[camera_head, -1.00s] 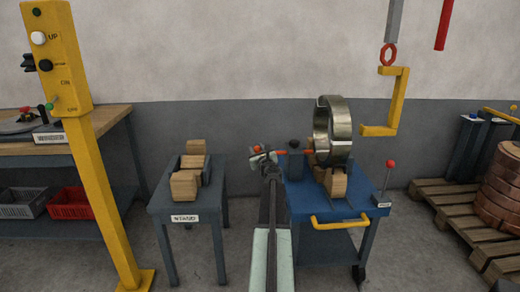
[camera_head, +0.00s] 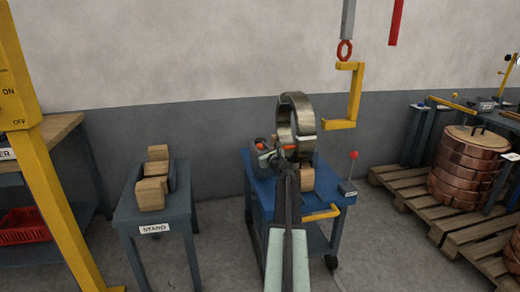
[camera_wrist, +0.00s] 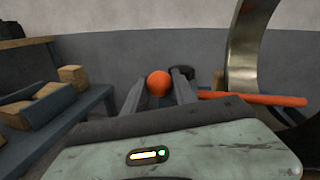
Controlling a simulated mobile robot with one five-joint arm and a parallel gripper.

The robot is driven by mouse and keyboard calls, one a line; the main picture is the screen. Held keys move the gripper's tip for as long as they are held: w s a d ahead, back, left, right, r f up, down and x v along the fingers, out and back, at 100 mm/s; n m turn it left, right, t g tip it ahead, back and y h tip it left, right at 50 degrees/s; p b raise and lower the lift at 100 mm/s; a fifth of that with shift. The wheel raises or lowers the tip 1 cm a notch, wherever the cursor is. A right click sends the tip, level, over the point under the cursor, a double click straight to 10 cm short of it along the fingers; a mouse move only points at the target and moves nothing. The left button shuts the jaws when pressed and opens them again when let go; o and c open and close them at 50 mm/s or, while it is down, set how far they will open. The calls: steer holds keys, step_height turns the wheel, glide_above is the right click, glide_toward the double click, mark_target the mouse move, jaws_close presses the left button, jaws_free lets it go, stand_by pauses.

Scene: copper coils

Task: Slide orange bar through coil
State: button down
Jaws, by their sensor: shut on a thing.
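The coil (camera_head: 285,113), a metallic ring, stands upright on wooden blocks on the blue cart. Its rim also shows at the right of the wrist view (camera_wrist: 246,50). My gripper (camera_head: 265,152) is just left of the coil, shut on the orange bar (camera_head: 290,148). In the wrist view the bar (camera_wrist: 255,98) reaches right across the near rim, its tip over the ring's opening. I cannot tell whether it is inside the bore. An orange ball (camera_wrist: 158,83) shows between the fingers. My arm hides part of the cart.
The blue cart (camera_head: 259,187) has a yellow handle and a red-knobbed lever (camera_head: 353,155). A yellow hook (camera_head: 355,95) hangs right of the coil. A grey stand (camera_head: 126,212) with wooden blocks is left. Pallets (camera_head: 452,226) bear copper coils at right. Floor shows between stand and cart.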

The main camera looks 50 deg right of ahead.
steer(key=c, duration=1)
jaws_free()
steer(key=shift+s+d+r, duration=0.1)
steer(key=shift+s+d, duration=0.3)
steer(key=shift+d, duration=0.25)
steer(key=shift+c, duration=0.2)
steer(key=shift+w+a, duration=0.25)
steer(key=shift+a, duration=0.05)
steer(key=shift+a, duration=0.1)
steer(key=v, duration=0.7)
steer(key=shift+s, duration=0.3)
steer(key=shift+a, duration=0.15)
